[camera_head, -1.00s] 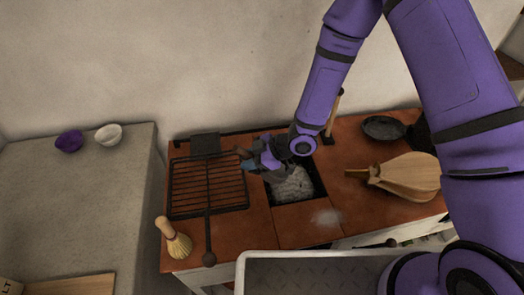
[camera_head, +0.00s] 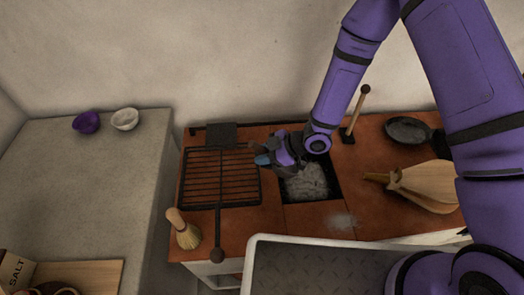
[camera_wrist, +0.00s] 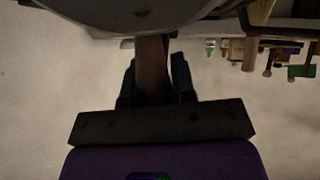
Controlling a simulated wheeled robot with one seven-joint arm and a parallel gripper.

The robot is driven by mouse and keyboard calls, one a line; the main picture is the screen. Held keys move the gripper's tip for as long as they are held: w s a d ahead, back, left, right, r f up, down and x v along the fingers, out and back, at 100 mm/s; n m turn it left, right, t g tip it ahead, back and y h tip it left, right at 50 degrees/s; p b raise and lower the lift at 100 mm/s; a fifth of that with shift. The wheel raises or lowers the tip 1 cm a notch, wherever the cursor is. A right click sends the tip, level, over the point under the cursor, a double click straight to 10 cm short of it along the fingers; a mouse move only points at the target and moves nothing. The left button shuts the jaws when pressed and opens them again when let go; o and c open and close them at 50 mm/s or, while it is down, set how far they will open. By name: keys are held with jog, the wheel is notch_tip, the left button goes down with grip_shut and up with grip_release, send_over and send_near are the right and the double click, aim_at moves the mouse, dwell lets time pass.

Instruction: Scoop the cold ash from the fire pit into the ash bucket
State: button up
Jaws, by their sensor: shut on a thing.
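The fire pit (camera_head: 333,187) is a dark square opening in the red-brown hearth top, with grey ash (camera_head: 306,183) in it. A small patch of pale ash (camera_head: 342,221) lies on the hearth in front of it. My gripper (camera_head: 265,160) is above the pit's back left side. In the wrist view my gripper (camera_wrist: 153,85) is shut on the brown handle (camera_wrist: 152,65) of a scoop, whose rounded grey end (camera_wrist: 130,12) shows at the top. The head view hardly shows the scoop. I cannot make out the ash bucket.
A black grill rack (camera_head: 220,178) lies left of the pit, with a brush (camera_head: 184,232) in front. A wooden-handled tool (camera_head: 357,112), a dark pan (camera_head: 408,130) and bellows (camera_head: 428,187) are to the right. Two bowls (camera_head: 86,122) (camera_head: 125,119) sit on the left counter (camera_head: 90,190).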

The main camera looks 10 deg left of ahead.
aim_at(285, 169)
jog(key=shift+d+f, duration=0.2)
jog(key=shift+f, duration=2.1)
jog(key=shift+w+d+f, duration=0.1)
jog(key=shift+d+f, duration=0.25)
jog(key=shift+f, duration=0.2)
jog(key=shift+w+d+f, duration=0.1)
jog(key=shift+d+f, duration=0.2)
jog(key=shift+f, duration=0.2)
jog(key=shift+w+d+f, duration=0.1)
jog(key=shift+d+f, duration=0.05)
jog(key=shift+w+d+f, duration=0.1)
jog(key=shift+w+d, duration=0.15)
jog(key=shift+d, duration=0.65)
jog(key=shift+w+d+f, duration=0.1)
jog(key=shift+w+d, duration=0.15)
jog(key=shift+d, duration=0.7)
jog(key=shift+w+d, duration=0.25)
jog(key=shift+d, duration=0.65)
jog(key=shift+r, duration=0.15)
jog(key=shift+r+t+h, duration=0.2)
jog(key=shift+r+h, duration=0.75)
jog(key=shift+r, duration=0.75)
jog(key=shift+r+t+h, duration=0.2)
jog(key=shift+r+h, duration=0.75)
jog(key=shift+r, duration=0.7)
notch_tip(285, 169, up, 8)
jog(key=h, duration=0.3)
jog(key=shift+n+t, duration=0.3)
jog(key=shift+n, duration=0.1)
